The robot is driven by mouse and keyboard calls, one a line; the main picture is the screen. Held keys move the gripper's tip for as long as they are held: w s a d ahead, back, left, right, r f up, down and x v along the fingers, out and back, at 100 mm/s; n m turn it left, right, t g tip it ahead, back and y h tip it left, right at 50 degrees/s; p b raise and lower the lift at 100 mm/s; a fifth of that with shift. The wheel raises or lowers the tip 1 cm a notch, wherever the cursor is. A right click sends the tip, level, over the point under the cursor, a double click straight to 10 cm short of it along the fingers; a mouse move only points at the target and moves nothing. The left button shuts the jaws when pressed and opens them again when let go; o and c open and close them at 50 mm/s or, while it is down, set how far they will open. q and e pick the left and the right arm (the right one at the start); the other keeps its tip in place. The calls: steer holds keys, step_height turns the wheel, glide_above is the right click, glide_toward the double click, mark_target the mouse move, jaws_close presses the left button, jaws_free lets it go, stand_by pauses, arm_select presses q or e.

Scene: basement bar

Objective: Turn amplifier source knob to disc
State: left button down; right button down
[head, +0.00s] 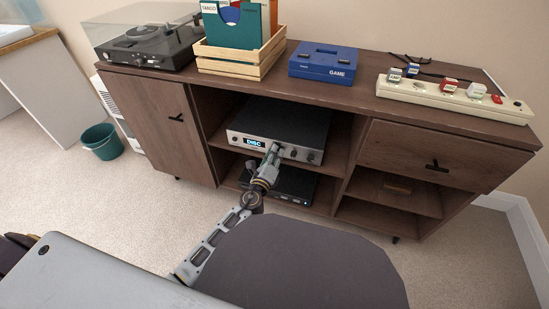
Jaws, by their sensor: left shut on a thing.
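The amplifier (285,121) is a silver-grey box on the upper open shelf of the wooden cabinet. Its lit front display (255,142) reads "DISC". My left gripper (274,150) is at the amplifier's front panel, just right of the display. It is shut on what appears to be the source knob, which the fingers hide. Small dark knobs (312,157) show at the right end of the panel, clear of the gripper.
A dark device (298,187) sits on the shelf below, partly behind my arm. The cabinet top (360,97) bears a turntable (150,45), a wooden record crate (238,67), a blue game box (323,63) and a power strip (452,99). A green bin (102,141) stands left on the carpet.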

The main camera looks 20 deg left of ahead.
arm_select(q)
steer(key=shift+n, duration=0.5)
arm_select(e)
steer(key=shift+f, duration=0.25)
steer(key=shift+s+f, duration=0.2)
steer(key=shift+s, duration=0.05)
arm_select(q)
steer(key=c, duration=1.3)
jaws_free()
steer(key=shift+s+a, duration=0.2)
steer(key=shift+s, duration=5.8)
arm_select(e)
steer(key=shift+w+r, duration=0.1)
arm_select(q)
steer(key=shift+f, duration=0.15)
